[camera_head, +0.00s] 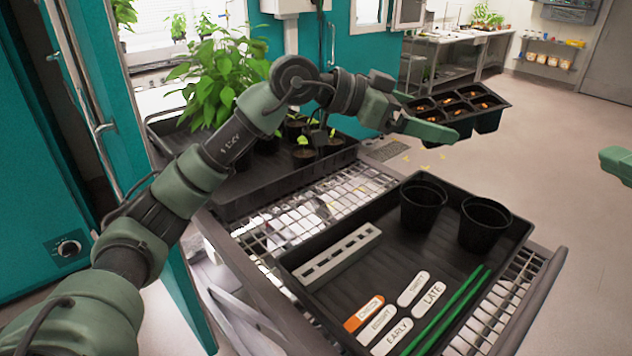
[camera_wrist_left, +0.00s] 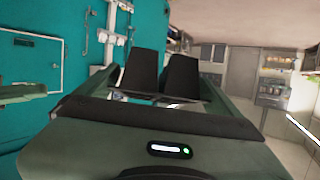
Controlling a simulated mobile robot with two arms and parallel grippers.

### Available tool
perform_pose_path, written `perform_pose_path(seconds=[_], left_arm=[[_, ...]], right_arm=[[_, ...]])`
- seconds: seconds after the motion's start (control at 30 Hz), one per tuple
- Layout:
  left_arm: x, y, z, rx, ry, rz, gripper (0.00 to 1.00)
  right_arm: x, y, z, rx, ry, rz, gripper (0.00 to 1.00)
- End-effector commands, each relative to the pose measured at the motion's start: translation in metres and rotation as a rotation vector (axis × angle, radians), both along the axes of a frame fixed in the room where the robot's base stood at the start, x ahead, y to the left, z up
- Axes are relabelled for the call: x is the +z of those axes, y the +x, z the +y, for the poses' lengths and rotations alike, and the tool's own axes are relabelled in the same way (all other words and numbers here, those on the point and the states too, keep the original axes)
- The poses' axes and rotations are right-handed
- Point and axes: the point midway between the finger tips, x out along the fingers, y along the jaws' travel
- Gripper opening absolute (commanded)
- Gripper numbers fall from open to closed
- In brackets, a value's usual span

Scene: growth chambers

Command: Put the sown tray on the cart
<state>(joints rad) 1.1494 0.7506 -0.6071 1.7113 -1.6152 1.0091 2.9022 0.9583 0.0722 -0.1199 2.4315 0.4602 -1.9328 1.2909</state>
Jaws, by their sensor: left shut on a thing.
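The sown tray is a small black cell tray (camera_head: 487,122) with orange-brown seeds in its dark cells. It hangs in the air at the upper right of the head view, beyond the cart's far right side. My left gripper (camera_head: 408,112) is shut on its left side. The cart (camera_head: 318,212) has a wire-mesh top, below and left of the held tray. In the left wrist view, two dark blocks stand beyond the gripper body; I cannot tell whether they are tray cells or fingers. My right gripper (camera_head: 617,163) shows only as a green piece at the right edge.
A large black tray (camera_head: 290,262) on the cart holds two empty pots (camera_head: 486,222), a grey slotted block (camera_head: 338,256), labels (camera_head: 398,336) and green sticks (camera_head: 450,310). Another black tray (camera_head: 255,200) behind holds plants. Bare mesh lies between them. Open floor lies right.

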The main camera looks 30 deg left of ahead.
Motion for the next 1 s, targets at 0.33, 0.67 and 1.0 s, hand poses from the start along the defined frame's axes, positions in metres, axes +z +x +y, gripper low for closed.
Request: perform_pose_path(seconds=[0.33, 0.67, 1.0], left_arm=[[-0.086, 0.059, 0.099, 0.259, 0.018, 0.065, 0.40], [-0.180, 0.076, 0.191, 0.469, 0.072, 0.169, 0.40], [-0.242, 0.069, 0.248, 0.590, 0.117, 0.247, 0.40]], right_arm=[[-0.006, 0.001, -0.001, -0.004, 0.001, 0.001, 0.00], [-0.010, 0.001, -0.002, -0.005, 0.001, 0.003, 0.00], [-0.012, 0.001, -0.002, -0.006, 0.001, 0.002, 0.00]])
